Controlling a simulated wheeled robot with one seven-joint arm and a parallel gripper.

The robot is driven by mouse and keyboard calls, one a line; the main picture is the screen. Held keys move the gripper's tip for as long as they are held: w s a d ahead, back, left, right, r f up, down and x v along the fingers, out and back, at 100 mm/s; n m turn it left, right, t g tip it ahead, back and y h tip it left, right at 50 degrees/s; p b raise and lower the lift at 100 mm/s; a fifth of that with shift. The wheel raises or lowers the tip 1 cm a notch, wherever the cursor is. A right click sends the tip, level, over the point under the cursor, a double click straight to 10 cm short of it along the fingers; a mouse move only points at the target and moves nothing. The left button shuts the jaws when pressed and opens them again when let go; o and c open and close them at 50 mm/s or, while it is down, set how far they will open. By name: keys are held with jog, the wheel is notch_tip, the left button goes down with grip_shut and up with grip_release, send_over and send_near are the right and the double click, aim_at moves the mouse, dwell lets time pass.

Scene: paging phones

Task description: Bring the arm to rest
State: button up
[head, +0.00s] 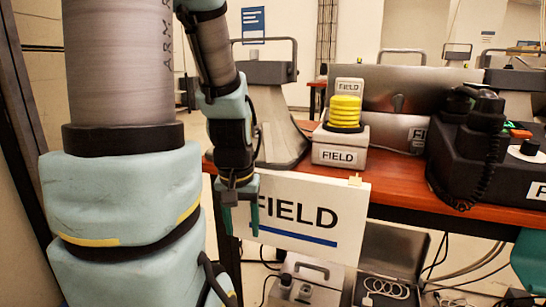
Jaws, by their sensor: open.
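My arm comes down the left side of the head view, with a thick column close to the camera. My gripper (240,222) hangs below the slim forearm, its fingers pointing down and spread apart, with nothing seen between them. It is in front of the left part of a white FIELD sign (325,210) at the table's front edge. I cannot tell whether a finger touches the sign.
On the wooden table (395,199) stand a grey wedge-shaped stand (275,140), a FIELD box (340,150) with a yellow ringed piece (345,112), and a black corded phone (485,115). Below are an open case (390,255), a grey device (305,280) and loose cables.

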notch_tip(320, 180, up, 34)
jog(key=p, duration=3.3)
jog(key=shift+r, duration=0.25)
